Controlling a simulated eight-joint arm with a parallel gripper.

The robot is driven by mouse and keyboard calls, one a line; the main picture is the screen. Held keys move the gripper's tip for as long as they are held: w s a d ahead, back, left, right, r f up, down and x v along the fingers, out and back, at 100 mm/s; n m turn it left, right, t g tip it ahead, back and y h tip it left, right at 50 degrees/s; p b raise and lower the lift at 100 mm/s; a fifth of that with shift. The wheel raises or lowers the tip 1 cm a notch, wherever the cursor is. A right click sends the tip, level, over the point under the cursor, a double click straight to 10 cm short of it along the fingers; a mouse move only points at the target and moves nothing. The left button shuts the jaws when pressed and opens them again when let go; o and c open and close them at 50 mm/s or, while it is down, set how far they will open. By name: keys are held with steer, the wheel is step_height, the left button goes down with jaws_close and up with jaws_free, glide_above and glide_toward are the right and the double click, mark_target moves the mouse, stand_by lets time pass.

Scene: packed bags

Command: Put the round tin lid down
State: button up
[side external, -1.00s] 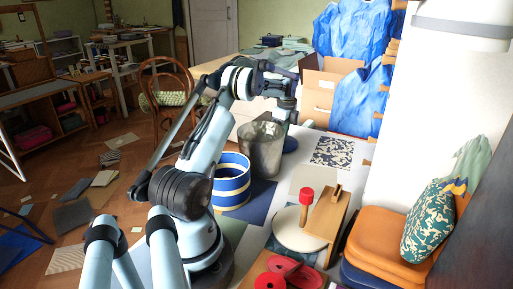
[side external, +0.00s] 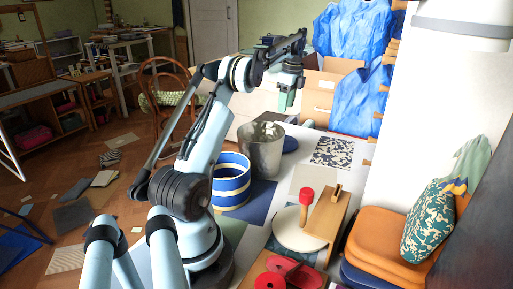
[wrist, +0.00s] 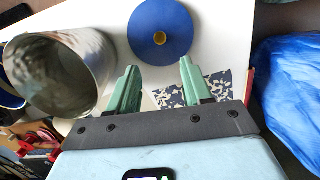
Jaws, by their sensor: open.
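The metal bin (side external: 262,155) stands open beside the lid. A blue-and-white striped round container (side external: 231,185) stands nearer me. A patterned sheet (side external: 333,153) lies to the right of the lid. A cardboard box (side external: 325,90) and blue bags (side external: 352,40) are behind.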

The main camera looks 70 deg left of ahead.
steer(key=w+d+r+n+t+y, duration=0.1)
steer(key=w+d+r+n+t, duration=0.15)
steer(key=d, duration=0.85)
steer(key=w+d+r+n+t, duration=0.15)
steer(key=d+r, duration=0.25)
steer(key=d, duration=0.7)
steer(key=s+d+f+n+t, duration=0.1)
steer(key=s+d+f+n, duration=0.1)
steer(key=d, duration=0.4)
steer(key=s+d+f+n+t+h, duration=0.1)
steer(key=s+d+f, duration=0.2)
steer(key=s+d, duration=0.2)
steer(key=s+d+f+n+t+h, duration=0.1)
steer(key=s+d, duration=0.3)
steer(key=d, duration=0.5)
steer(key=shift+s+d+f+n+t, duration=0.1)
steer(key=shift+d+f+n+t, duration=0.1)
steer(key=shift+f+n+t, duration=0.55)
steer(key=shift+r, duration=0.1)
